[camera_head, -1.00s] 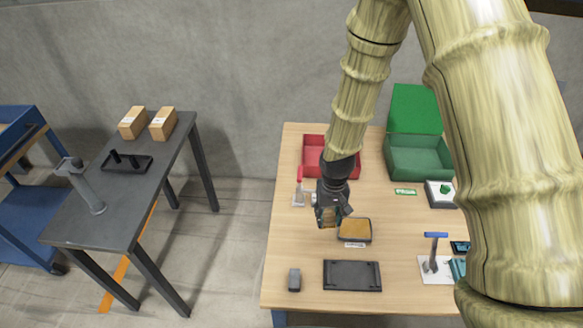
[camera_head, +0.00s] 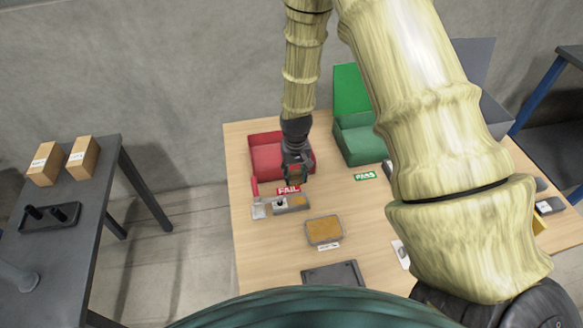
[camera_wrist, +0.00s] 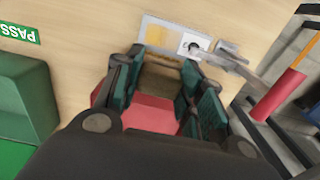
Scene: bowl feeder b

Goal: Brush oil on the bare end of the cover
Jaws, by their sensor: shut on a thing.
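My gripper (camera_head: 295,175) is shut on a small brownish block (camera_wrist: 158,80), mostly hidden between the fingers. I cannot tell whether it is a brush. The gripper is in front of the red bin and above the table. Just in front of it on the table lies a plate-like piece with an amber patch (camera_head: 297,201) and a white square with a dark knob (camera_head: 281,203). The same piece shows beyond the fingers in the wrist view (camera_wrist: 160,37). I cannot tell which part is the cover's bare end. A shallow dark tray with an amber surface (camera_head: 324,230) stands nearer me.
The red bin (camera_head: 265,158) is close behind the gripper. A clamp with a red handle (camera_head: 254,187) stands left of the plate. A red FAIL label (camera_head: 288,189) lies beside it. The green bin (camera_head: 360,145) is at right, a black tray (camera_head: 333,274) at front.

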